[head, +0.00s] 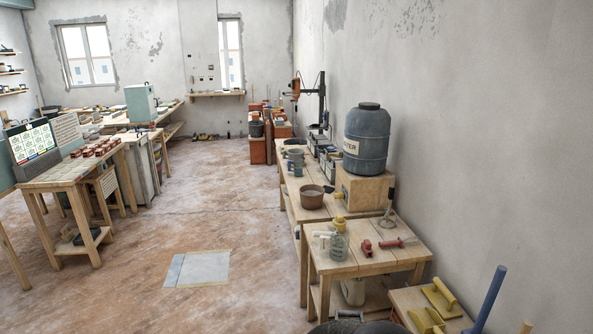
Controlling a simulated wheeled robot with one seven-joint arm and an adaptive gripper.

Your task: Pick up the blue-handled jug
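I cannot clearly make out a jug with a blue handle. A small grey-blue vessel (295,161) stands on the long wooden bench along the right wall and may be a jug, but it is too small to tell. A brown pot (312,198) stands nearer on the same bench. A clear bottle (338,246) stands on the nearer, lower wooden table. My gripper is not in view.
A large blue-grey water barrel (367,145) sits on a wooden box (362,191) by the wall. Red tools (392,243) lie on the near table (360,264). A worktable (70,178) stands at left. The middle floor (220,215) is open, with pale flat tiles (198,269).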

